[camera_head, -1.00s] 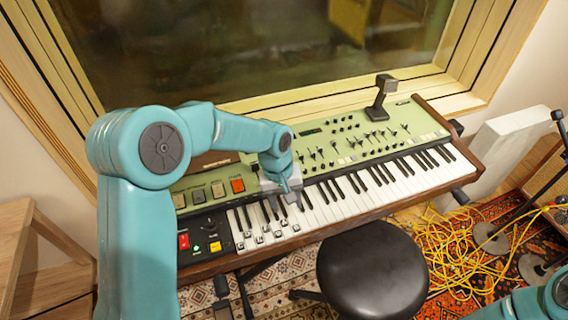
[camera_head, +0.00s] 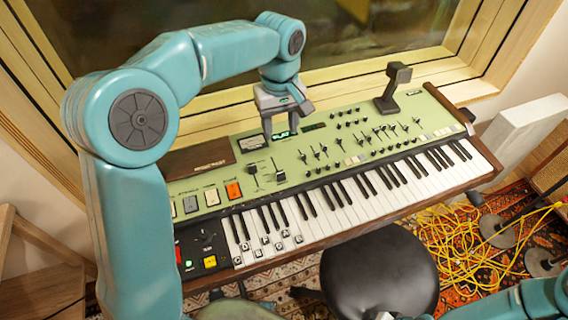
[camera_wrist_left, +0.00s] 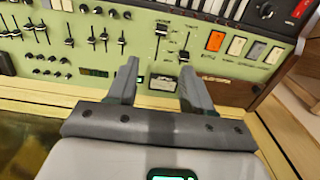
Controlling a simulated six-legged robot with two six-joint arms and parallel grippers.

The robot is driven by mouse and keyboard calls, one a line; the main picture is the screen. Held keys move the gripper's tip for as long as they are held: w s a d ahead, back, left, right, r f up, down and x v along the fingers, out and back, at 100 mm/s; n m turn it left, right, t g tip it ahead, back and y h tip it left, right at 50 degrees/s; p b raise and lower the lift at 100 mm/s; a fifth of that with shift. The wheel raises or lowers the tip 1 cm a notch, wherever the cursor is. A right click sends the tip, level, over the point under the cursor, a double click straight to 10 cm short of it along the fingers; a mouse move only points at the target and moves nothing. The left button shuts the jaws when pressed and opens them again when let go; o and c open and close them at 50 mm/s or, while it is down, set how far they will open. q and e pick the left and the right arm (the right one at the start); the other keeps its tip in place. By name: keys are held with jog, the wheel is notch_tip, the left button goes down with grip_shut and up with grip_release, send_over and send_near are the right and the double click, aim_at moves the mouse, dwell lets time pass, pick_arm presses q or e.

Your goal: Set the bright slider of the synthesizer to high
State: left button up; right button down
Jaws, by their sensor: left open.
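The green synthesizer (camera_head: 345,150) stands below the window. Two larger sliders sit side by side on its left panel. In the head view the left slider's cap (camera_head: 252,169) is nearer the window and the right slider's cap (camera_head: 280,176) is nearer the keys. In the left wrist view, turned around, these are the right cap (camera_wrist_left: 184,56) and left cap (camera_wrist_left: 160,30). Their labels are too small to read. My left gripper (camera_head: 284,124) is open and empty, at the panel's window side, apart from both caps; its fingers (camera_wrist_left: 160,72) point toward them.
Orange and pale buttons (camera_head: 233,190) lie left of the sliders, smaller sliders (camera_head: 323,149) and knobs to the right. A lamp-like block (camera_head: 392,85) stands at the panel's back edge. The window frame (camera_head: 215,120) is close behind my left gripper. A black stool (camera_head: 380,275) stands in front.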

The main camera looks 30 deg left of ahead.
aim_at(280, 172)
pick_arm(q)
notch_tip(280, 172, down, 16)
jog(key=shift+s+f+b, duration=0.1)
jog(key=shift+f+b, duration=0.05)
jog(key=shift+b, duration=0.3)
jog(key=shift+a, duration=0.1)
grip_shut()
